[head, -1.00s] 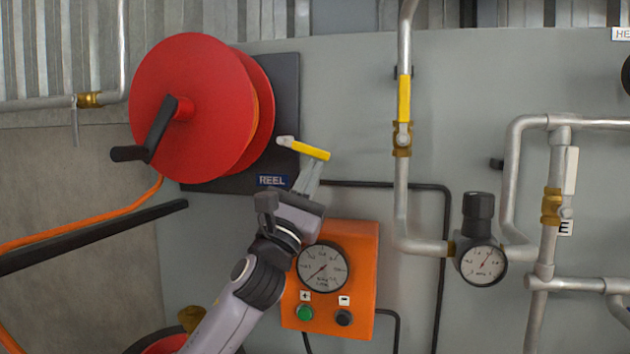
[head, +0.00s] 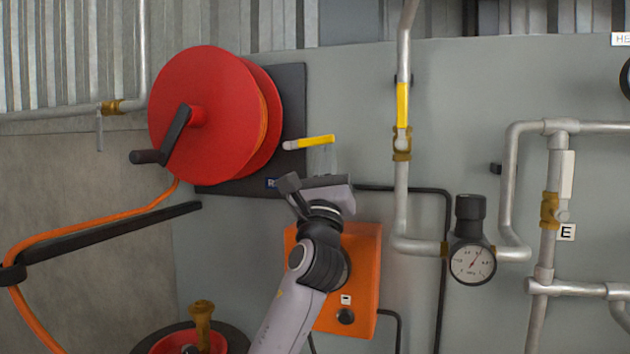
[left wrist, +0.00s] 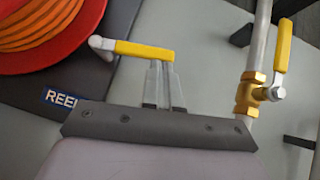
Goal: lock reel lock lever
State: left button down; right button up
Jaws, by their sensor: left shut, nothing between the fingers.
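The reel lock lever, with a yellow handle (head: 315,141) and a pale pivot end, sits at the right edge of the reel's dark backing plate. It points right and tilts slightly up in the head view. In the left wrist view the yellow handle (left wrist: 145,50) runs across just beyond my fingertips. My left gripper (head: 326,164) is shut and empty, just below the handle. In the left wrist view the closed fingers (left wrist: 160,66) reach the handle's underside near its right end; whether they touch it I cannot tell. My right gripper is not in view.
The red reel (head: 208,115) with a black crank is left of the lever. A pipe with a yellow-handled valve (head: 403,105) stands to the right. Bare grey panel (head: 360,120) lies between lever and pipe.

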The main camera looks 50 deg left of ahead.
pick_arm(q)
notch_tip(320, 180, up, 2)
jog(key=n+g+y, duration=0.1)
jog(key=n+g, duration=0.1)
jog(key=n, duration=0.1)
jog(key=n+g+y, duration=0.2)
jog(key=n, duration=0.1)
jog(key=shift+w+d+r+p, duration=0.1)
jog(key=shift+d+p, duration=0.05)
jog(key=shift+p, duration=0.25)
jog(key=shift+r+n+g+y, duration=0.15)
jog(key=shift+n+g+y, duration=0.35)
jog(key=shift+n+g, duration=0.25)
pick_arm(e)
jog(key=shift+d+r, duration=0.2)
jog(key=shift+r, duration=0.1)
pick_arm(q)
jog(key=shift+r, duration=0.1)
jog(key=shift+f, duration=0.2)
